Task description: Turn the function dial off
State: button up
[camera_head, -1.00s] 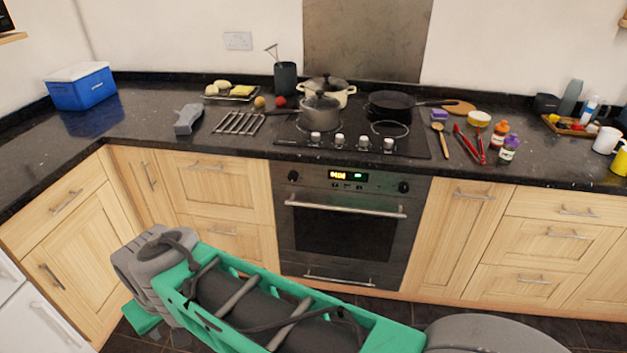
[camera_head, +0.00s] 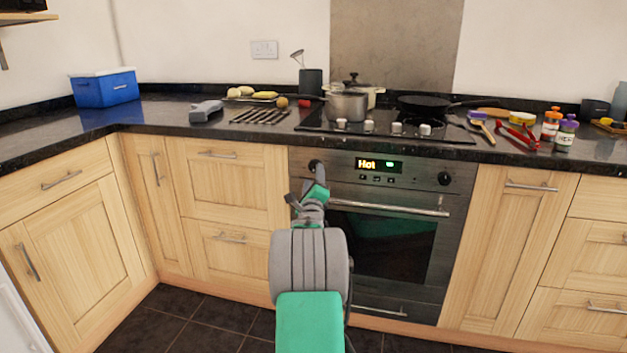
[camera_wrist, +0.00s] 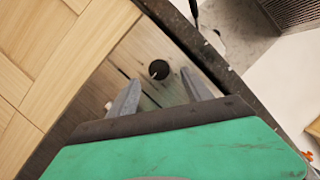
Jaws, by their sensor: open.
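The oven (camera_head: 395,215) has two dark round dials on its front panel, a left dial (camera_head: 315,166) and a right dial (camera_head: 444,178). A lit display between them reads "Hot". No label shows which is the function dial. My gripper (camera_head: 306,189) is raised in front of the oven's left side, just below the left dial in the head view. In the wrist view, my gripper (camera_wrist: 160,78) is open and empty, and one dark dial (camera_wrist: 159,70) appears between its fingertips. The fingers look apart from it; the remaining distance is hard to judge.
The oven handle (camera_head: 388,207) runs across the door just below the panel. The dark counter edge (camera_head: 250,138) juts above the panel. Hob knobs (camera_head: 369,126) and a grey pot (camera_head: 347,106) sit above. The floor in front is clear.

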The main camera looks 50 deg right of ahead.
aim_at(314, 167)
jog(key=x, duration=0.4)
jog(key=shift+w+d, duration=0.15)
jog(key=shift+d, duration=0.05)
jog(key=shift+c, duration=0.5)
grip_shut()
